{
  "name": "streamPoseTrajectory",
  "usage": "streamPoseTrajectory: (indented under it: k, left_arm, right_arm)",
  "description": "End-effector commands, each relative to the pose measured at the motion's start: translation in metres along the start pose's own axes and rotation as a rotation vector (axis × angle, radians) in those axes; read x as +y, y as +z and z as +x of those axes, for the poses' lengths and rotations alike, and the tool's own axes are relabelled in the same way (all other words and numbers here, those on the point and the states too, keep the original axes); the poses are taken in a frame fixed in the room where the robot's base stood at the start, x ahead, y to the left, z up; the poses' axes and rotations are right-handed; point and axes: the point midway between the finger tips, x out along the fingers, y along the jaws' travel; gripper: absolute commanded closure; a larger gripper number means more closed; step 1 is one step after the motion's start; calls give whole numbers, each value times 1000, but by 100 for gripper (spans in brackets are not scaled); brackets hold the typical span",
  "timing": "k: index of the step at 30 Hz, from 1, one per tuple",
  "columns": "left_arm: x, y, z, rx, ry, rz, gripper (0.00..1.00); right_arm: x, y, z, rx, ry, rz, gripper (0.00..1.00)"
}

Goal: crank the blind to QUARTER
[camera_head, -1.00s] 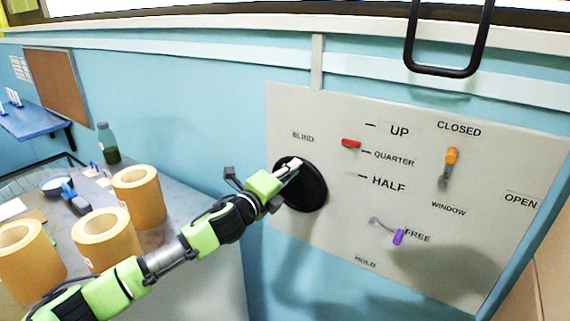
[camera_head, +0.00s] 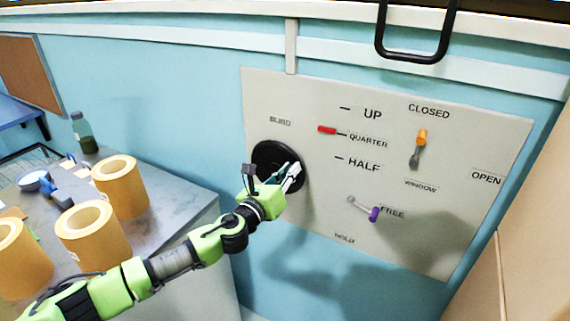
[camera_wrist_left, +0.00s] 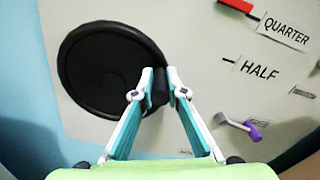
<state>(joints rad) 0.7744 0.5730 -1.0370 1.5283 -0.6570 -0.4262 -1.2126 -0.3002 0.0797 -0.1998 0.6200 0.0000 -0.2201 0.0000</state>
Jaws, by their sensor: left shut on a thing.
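The black round crank wheel (camera_head: 265,155) sits on the grey panel (camera_head: 300,225) under the BLIND label. My left gripper (camera_head: 292,178) is at the wheel's lower right side. In the left wrist view its fingers (camera_wrist_left: 160,82) are shut on the wheel's dark knob (camera_wrist_left: 159,90), at the right rim of the wheel (camera_wrist_left: 100,70). The red pointer (camera_head: 327,129) is about level with the QUARTER mark (camera_head: 368,141), perhaps slightly above it. The UP label (camera_head: 373,115) is above and HALF (camera_head: 364,164) below. My right gripper is not in view.
The orange window lever (camera_head: 422,137) is beside CLOSED. The purple-tipped lever (camera_head: 374,214) is beside FREE. A black bar handle (camera_head: 418,57) hangs at the top. Kraft rolls (camera_head: 120,190) and a bottle (camera_head: 84,135) stand on the grey table at left.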

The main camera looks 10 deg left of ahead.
Motion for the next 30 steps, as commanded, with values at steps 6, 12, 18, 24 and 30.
streamPoseTrajectory:
  k: [6, 12, 18, 24, 30]
  left_arm:
    - [-3, -13, -1, 8, -4, 105, 100]
    - [-3, -17, -1, 8, -4, 155, 100]
    - [-3, -18, -1, 8, -4, 170, 100]
    - [-2, -19, -1, 8, -3, 169, 100]
    - [-2, -18, -1, 8, -2, 169, 70]
  right_arm:
    - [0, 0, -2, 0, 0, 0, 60]
    - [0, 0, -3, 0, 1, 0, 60]
    - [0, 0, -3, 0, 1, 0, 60]
    - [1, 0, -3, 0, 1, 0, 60]
    - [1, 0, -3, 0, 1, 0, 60]
